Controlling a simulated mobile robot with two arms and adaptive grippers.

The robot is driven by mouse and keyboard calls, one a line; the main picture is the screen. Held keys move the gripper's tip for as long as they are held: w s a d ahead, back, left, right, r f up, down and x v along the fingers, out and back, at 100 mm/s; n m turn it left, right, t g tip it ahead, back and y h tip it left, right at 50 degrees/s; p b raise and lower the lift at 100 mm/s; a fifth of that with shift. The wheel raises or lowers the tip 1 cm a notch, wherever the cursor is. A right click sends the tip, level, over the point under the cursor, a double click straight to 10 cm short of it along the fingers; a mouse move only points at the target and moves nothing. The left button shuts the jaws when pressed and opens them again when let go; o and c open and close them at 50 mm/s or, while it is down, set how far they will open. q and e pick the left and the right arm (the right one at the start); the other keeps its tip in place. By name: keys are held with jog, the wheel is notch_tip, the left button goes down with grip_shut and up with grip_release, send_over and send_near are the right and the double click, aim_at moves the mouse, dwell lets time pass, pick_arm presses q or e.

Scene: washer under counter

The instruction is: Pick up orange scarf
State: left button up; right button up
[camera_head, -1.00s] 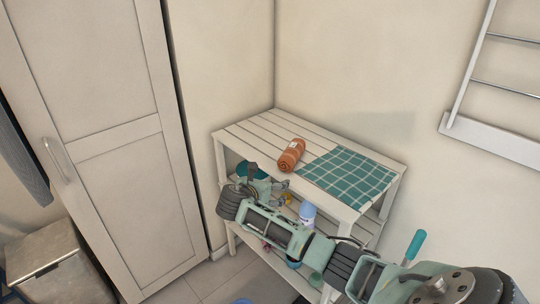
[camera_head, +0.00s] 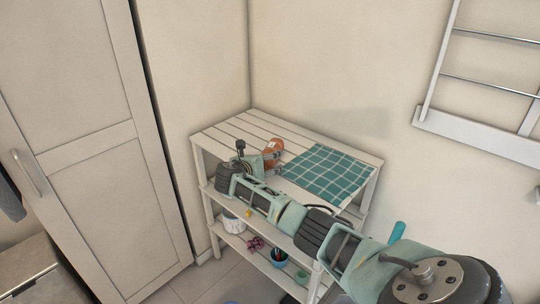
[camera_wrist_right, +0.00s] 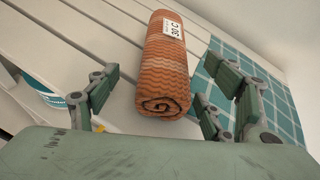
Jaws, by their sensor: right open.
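The orange scarf (camera_head: 274,150) is a rolled bundle on the white slatted top of the shelf unit. In the right wrist view the scarf (camera_wrist_right: 165,70) shows its spiral end and a white "30 C" label. My right gripper (camera_head: 272,163) is at the near end of the scarf and partly hides it in the head view. In the right wrist view my right gripper (camera_wrist_right: 150,103) is open, with fingers left and right of the roll's near end. I cannot tell whether they touch it. My left gripper is not in view.
A teal checked cloth (camera_head: 327,173) lies right of the scarf on the shelf top (camera_head: 222,135). Lower shelves hold a white pot (camera_head: 233,222) and small bowls (camera_head: 279,256). A tall cabinet (camera_head: 88,160) stands left; a wall rack (camera_head: 480,135) hangs right.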

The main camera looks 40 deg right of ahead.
jog(key=shift+c, duration=0.7)
jog(key=c, duration=1.3)
jog(key=shift+r, duration=0.1)
